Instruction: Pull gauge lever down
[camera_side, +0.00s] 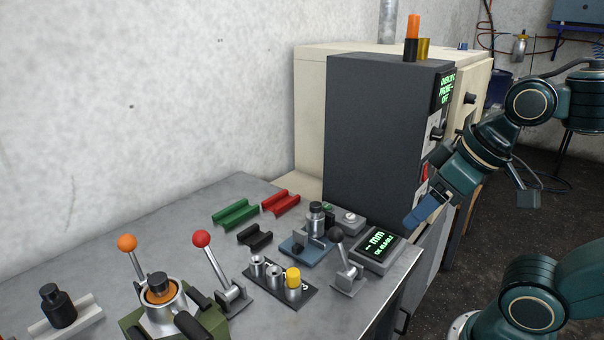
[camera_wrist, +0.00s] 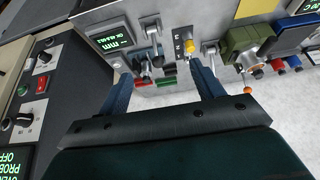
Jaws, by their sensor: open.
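The gauge lever (camera_side: 344,262) is a short grey lever with a black knob on a small grey base. It leans slightly with its knob up, beside the gauge display (camera_side: 378,246), which shows green text. The lever also shows in the wrist view (camera_wrist: 153,32), beyond my fingers, near the gauge display (camera_wrist: 112,38). My gripper (camera_side: 424,212) is open, with blue fingers, above and to the right of the display in the side view. It is apart from the lever. In the wrist view the space between my fingertips (camera_wrist: 162,69) is empty.
A red-knobbed lever (camera_side: 216,270) and an orange-knobbed lever (camera_side: 131,262) stand to the left. A blue gauge stand (camera_side: 303,243) and a black holder with a yellow-capped cylinder (camera_side: 293,280) are close to the gauge lever. A tall dark cabinet (camera_side: 380,130) stands behind.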

